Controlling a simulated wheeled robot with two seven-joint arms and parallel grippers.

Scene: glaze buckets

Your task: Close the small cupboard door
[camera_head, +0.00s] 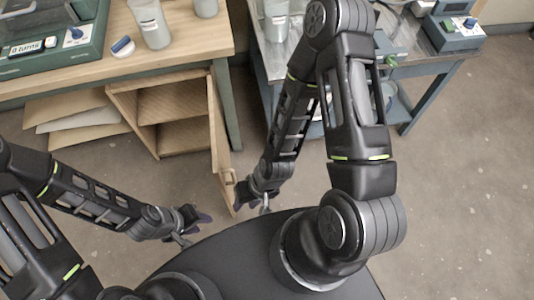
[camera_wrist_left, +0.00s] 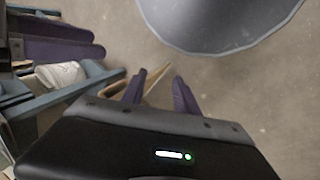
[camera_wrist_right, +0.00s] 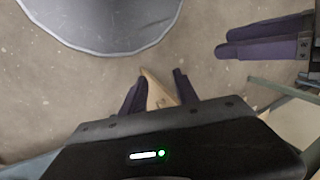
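The small wooden cupboard (camera_head: 172,105) stands under the workbench, with its front open and its shelves showing. Its door (camera_head: 218,135) stands swung out from the cupboard's right side towards me. My right gripper (camera_head: 243,196) is just right of the door's free end. In the right wrist view a wooden tip of the door (camera_wrist_right: 157,90) shows between its spread fingers; I cannot tell whether they touch it. My left gripper (camera_head: 205,217) is open, left of the door's free end and apart from it. The door also shows beyond its fingers in the left wrist view (camera_wrist_left: 160,86).
The workbench (camera_head: 190,52) above the cupboard carries a bucket (camera_head: 152,28) and a green device. Brown and white sheets (camera_head: 75,112) lean left of the cupboard. A metal table (camera_head: 420,80) stands at the right. The floor between cupboard and my base is clear.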

